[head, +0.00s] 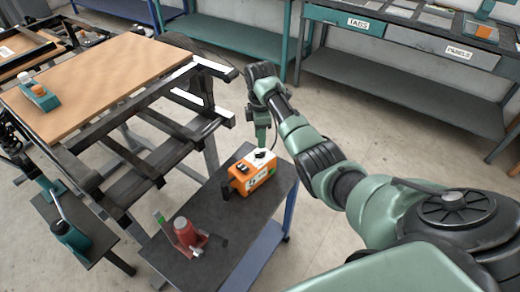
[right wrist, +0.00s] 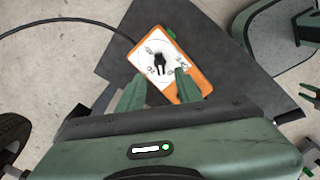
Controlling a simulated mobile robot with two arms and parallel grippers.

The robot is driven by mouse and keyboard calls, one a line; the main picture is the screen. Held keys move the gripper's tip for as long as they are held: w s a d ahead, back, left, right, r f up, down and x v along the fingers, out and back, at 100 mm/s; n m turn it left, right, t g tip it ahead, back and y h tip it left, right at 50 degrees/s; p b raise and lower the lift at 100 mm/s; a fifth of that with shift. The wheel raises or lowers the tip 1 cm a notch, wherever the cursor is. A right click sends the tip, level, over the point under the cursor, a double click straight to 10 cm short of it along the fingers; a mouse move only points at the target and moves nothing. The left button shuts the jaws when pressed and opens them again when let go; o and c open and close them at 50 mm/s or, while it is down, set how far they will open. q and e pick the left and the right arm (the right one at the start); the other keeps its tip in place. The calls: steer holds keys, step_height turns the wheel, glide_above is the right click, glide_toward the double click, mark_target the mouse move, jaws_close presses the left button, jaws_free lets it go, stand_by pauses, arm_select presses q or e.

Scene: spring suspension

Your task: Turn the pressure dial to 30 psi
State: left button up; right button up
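The pressure dial is a black knob (right wrist: 160,64) on a round white face with small dark marks, set in an orange box (right wrist: 188,84). I cannot read the marks. In the head view the orange box (head: 252,173) stands on a dark cart top. My right gripper (head: 262,143) points down just over the dial end of the box. In the right wrist view my right gripper (right wrist: 159,76) has its two green fingers apart, with the knob showing in the gap between them. I cannot tell whether either finger touches the knob. My left gripper is not in view.
A red jack (head: 184,232) stands on the dark cart top (head: 215,210), left of the box. A dark metal frame with a wooden board (head: 100,80) stands at left. Shelved benches (head: 400,75) line the back. A thin dark hose (right wrist: 60,22) runs toward the box.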

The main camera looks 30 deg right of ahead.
mark_target(260, 153)
step_height(260, 153, down, 7)
steer(key=shift+f, duration=0.1)
jaws_close()
stand_by(0.3)
